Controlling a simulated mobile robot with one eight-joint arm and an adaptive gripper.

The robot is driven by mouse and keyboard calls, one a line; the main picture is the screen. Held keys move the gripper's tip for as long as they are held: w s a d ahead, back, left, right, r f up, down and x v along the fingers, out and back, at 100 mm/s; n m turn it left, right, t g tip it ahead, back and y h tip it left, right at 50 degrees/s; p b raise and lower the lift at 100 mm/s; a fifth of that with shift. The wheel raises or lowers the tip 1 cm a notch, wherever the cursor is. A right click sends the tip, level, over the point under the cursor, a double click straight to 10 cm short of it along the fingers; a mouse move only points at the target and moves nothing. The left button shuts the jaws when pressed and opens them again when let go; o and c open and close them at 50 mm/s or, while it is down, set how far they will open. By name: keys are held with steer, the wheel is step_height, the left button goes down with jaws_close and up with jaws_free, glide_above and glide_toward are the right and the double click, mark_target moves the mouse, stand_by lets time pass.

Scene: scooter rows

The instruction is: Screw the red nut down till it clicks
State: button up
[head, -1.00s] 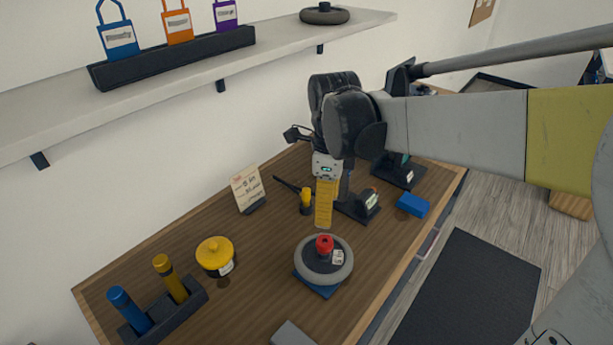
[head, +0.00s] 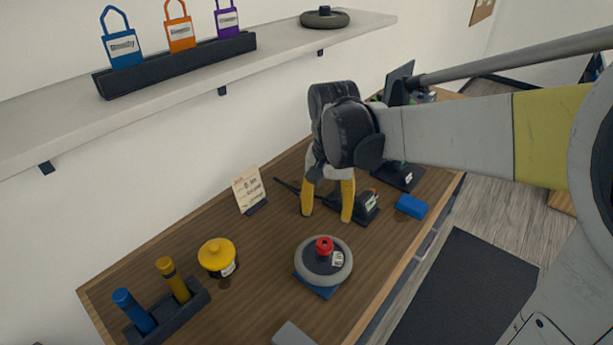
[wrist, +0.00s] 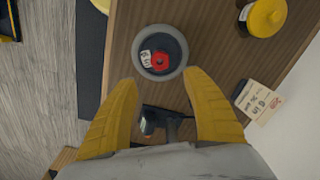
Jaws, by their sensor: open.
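The red nut (head: 324,246) sits on top of the hub of a grey-rimmed wheel (head: 337,281), which lies flat on a blue base (head: 318,291) on the wooden bench. A white label lies on the wheel's dark centre beside the nut. My gripper (head: 327,217) is open and empty, with two yellow fingers spread apart, above and behind the wheel in the head view. In the wrist view, the red nut (wrist: 160,62) and wheel (wrist: 137,44) show beyond the gap between my fingertips (wrist: 162,82). The nut's thread is hidden.
A yellow-lidded pot (head: 217,256) and a rack (head: 190,311) with blue and yellow handled tools stand to the left. A card (head: 249,190) stands behind. A black stand (head: 366,207) is close to my fingers, and a blue block (head: 411,206) lies right.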

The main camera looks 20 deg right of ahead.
mark_target(325, 244)
steer(key=n, duration=0.3)
steer(key=shift+n, duration=0.3)
steer(key=shift+o, duration=0.6)
steer(key=shift+f, duration=0.1)
step_height(325, 244, down, 12)
steer(key=b, duration=0.4)
steer(key=shift+w, duration=0.15)
steer(key=shift+c, duration=0.6)
steer(key=c, duration=1.1)
steer(key=shift+c, duration=0.2)
